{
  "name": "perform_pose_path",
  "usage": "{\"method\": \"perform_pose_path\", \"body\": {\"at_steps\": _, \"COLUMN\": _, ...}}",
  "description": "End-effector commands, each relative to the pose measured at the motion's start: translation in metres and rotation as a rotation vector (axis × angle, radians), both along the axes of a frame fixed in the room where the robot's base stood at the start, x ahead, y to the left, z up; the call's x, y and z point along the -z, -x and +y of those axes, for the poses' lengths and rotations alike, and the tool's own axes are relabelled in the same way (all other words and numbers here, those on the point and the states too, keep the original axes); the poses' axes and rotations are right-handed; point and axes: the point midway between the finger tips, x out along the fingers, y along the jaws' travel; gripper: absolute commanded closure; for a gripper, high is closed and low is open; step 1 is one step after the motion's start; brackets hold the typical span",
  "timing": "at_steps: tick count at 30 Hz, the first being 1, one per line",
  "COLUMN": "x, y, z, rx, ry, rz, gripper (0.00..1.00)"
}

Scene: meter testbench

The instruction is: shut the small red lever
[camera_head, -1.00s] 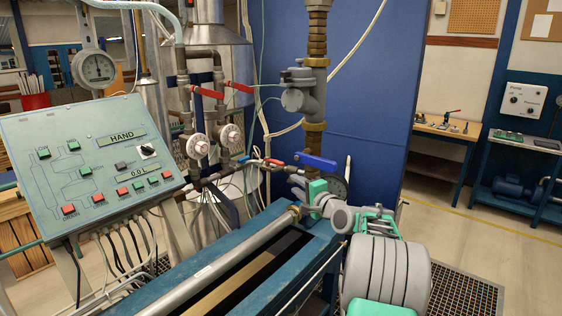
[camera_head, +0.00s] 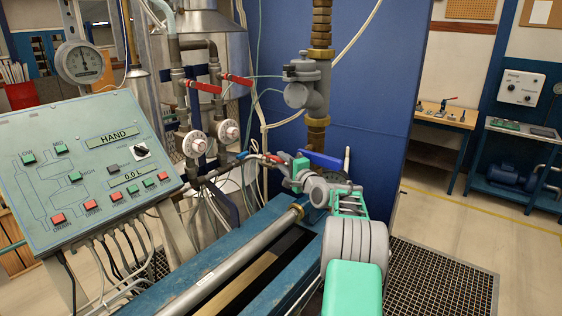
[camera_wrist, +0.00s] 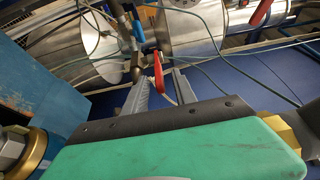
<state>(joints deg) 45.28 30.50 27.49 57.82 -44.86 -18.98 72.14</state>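The small red lever (camera_head: 274,159) sits on the thin pipe at mid-picture in the head view, right of a small blue lever (camera_head: 242,155). In the wrist view the red lever (camera_wrist: 158,72) stands upright in the picture, between the tips of my two grey fingers. My gripper (camera_wrist: 160,88) is open, with a finger on each side of the lever and gaps visible. I cannot tell whether either finger touches it. In the head view my gripper (camera_head: 286,162) is small and close beside the lever, partly covering the fittings behind.
Two larger red levers (camera_head: 204,87) (camera_head: 237,79) sit on the pipes above. A long blue handle (camera_head: 322,159) is just right of my gripper. A brass fitting (camera_wrist: 38,148) is at lower left in the wrist view. The control panel (camera_head: 85,170) stands at left.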

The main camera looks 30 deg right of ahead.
Motion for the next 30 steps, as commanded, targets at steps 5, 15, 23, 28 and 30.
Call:
{"method": "perform_pose_path", "body": {"at_steps": 5, "x": 0.0008, "y": -0.0006, "z": 0.0013, "rx": -0.001, "ry": 0.000, "rz": 0.001, "gripper": 0.67}}
{"method": "perform_pose_path", "body": {"at_steps": 15, "x": 0.0008, "y": -0.0010, "z": 0.0025, "rx": -0.003, "ry": 0.000, "rz": 0.001, "gripper": 0.95}}
{"method": "perform_pose_path", "body": {"at_steps": 23, "x": 0.0009, "y": -0.0010, "z": 0.0027, "rx": -0.004, "ry": 0.000, "rz": 0.001, "gripper": 1.00}}
{"method": "perform_pose_path", "body": {"at_steps": 28, "x": 0.0009, "y": -0.0010, "z": 0.0028, "rx": -0.004, "ry": 0.000, "rz": 0.001, "gripper": 1.00}}
{"method": "perform_pose_path", "body": {"at_steps": 30, "x": 0.0010, "y": -0.0010, "z": 0.0029, "rx": -0.004, "ry": 0.000, "rz": 0.001, "gripper": 1.00}}
